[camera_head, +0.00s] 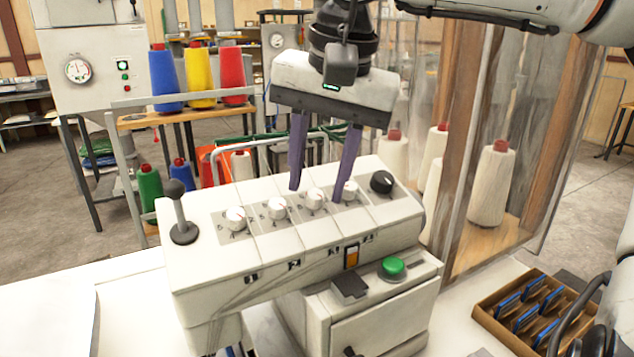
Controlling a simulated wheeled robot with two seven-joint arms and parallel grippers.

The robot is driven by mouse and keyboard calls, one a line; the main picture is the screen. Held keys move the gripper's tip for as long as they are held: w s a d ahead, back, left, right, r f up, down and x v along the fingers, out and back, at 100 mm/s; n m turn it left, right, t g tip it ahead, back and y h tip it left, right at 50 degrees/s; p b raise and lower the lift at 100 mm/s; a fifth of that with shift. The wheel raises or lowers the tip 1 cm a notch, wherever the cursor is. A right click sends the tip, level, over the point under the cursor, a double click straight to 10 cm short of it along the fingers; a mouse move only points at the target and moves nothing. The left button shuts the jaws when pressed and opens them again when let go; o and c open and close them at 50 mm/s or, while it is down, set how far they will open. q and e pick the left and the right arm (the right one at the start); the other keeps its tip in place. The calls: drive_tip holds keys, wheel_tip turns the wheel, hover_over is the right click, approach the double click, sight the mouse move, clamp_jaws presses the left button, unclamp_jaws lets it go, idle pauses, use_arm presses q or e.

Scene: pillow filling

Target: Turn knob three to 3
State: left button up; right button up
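A white control box (290,250) has a row of white knobs and a black knob (382,182) on its sloped top. From the left, the first white knob (236,217), the second (277,207), the third (315,200) and the last (350,191) each sit on a grey dial plate. My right gripper (316,193) points down with its purple fingers apart, one on each side of the third knob. I cannot tell whether the fingers touch it. The dial numbers are too small to read.
A lever (182,217) stands at the box's left end. A green button (392,267) and a black switch (350,288) are in front. A clear panel with white thread cones (490,190) stands to the right, and a brown tray (520,320) lies at lower right.

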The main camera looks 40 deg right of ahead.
drive_tip(key=v, duration=0.9)
drive_tip(key=shift+s+f, duration=0.1)
